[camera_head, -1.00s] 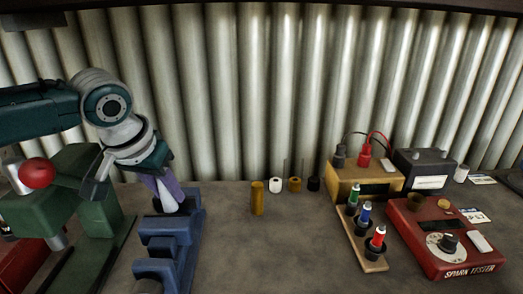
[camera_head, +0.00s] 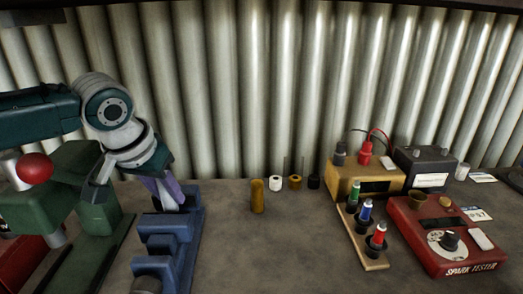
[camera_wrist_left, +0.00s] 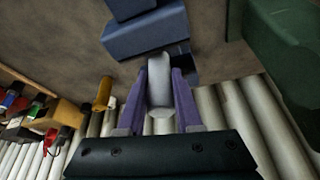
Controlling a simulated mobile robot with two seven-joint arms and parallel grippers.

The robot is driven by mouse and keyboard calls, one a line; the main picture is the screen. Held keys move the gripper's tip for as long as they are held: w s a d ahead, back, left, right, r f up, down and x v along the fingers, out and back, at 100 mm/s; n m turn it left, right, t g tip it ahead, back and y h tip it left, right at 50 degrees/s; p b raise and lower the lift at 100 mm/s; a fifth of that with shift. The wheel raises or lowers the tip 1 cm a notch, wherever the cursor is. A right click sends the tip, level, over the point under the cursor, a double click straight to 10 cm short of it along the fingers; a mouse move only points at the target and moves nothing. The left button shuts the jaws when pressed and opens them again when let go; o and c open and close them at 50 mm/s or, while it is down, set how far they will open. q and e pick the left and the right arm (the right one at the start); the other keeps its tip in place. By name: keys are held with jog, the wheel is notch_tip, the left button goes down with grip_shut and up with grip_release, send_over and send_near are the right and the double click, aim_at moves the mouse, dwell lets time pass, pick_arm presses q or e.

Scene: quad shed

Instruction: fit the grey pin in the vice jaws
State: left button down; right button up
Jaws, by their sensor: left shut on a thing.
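The grey pin (camera_wrist_left: 160,82) is between the purple fingers of my left gripper (camera_wrist_left: 158,88), which is shut on it. In the head view my left gripper (camera_head: 168,193) points down at the back part of the blue vice (camera_head: 170,231), and its fingertips are partly hidden behind a vice block. The vice also shows in the left wrist view (camera_wrist_left: 145,38), just beyond the pin's end. I cannot tell whether the pin touches the jaws. My right gripper is not in view.
A green press (camera_head: 90,235) with a red knob (camera_head: 34,168) stands close left of the vice. A brass cylinder (camera_head: 257,197) and small spools stand to the right. A rack of coloured tools (camera_head: 366,248) and a red spark tester (camera_head: 445,235) are farther right. The bench middle is clear.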

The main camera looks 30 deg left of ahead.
pick_arm(q)
jog(key=shift+f, duration=0.1)
jog(key=c, duration=0.5)
grip_release()
jog(key=shift+a+f, duration=0.1)
jog(key=shift+c, duration=0.9)
jog(key=o, duration=0.4)
jog(key=shift+c, duration=0.2)
jog(key=shift+s, duration=0.1)
